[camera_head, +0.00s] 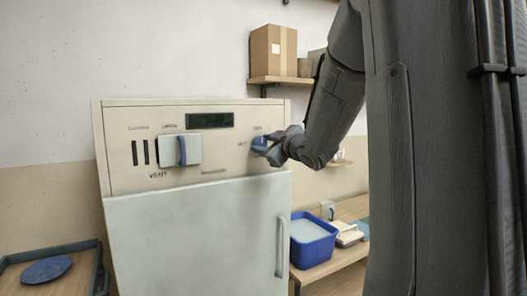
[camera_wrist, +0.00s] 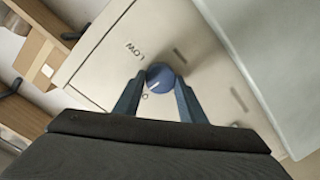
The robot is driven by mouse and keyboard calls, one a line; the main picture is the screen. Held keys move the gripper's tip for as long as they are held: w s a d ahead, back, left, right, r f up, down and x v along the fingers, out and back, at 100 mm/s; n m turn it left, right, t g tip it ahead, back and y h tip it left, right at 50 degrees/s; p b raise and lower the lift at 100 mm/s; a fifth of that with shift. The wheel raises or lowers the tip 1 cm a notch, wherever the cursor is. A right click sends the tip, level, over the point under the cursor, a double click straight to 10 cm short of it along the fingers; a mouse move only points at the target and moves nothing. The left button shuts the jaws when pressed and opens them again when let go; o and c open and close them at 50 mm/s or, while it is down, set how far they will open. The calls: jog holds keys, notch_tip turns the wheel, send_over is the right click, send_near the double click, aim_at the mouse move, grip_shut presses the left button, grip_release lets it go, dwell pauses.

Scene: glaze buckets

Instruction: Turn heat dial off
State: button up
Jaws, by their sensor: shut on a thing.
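The heat dial is a round blue knob (camera_wrist: 160,78) with a pale pointer mark, on the cream control panel (camera_head: 221,160) of a kiln-like cabinet. In the wrist view the word "LOW" and an "O" mark are printed on the panel near it. My gripper (camera_wrist: 156,88) is shut on the dial, one finger on each side. In the head view my gripper (camera_head: 271,148) is at the panel's right end and hides part of the dial (camera_head: 260,141). The pointer mark faces the lower left in the wrist view, toward the "O" mark.
A blue vent lever (camera_head: 182,150) on a white plate and a dark display (camera_head: 210,120) share the panel. The cabinet door (camera_head: 200,235) is shut below. A blue tub (camera_head: 312,240) stands on a wooden bench at the right. A cardboard box (camera_head: 273,50) sits on a shelf above.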

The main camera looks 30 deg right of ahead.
jog(key=shift+n+b, duration=0.45)
jog(key=shift+n, duration=0.05)
dwell(0.3)
jog(key=o, duration=1.1)
jog(key=shift+a, duration=0.1)
jog(key=shift+s+r+b, duration=0.2)
jog(key=shift+s+b, duration=0.05)
jog(key=shift+s, duration=1.7)
jog(key=shift+s+r+b, duration=0.15)
jog(key=shift+s+b, duration=0.1)
jog(key=shift+s, duration=1.7)
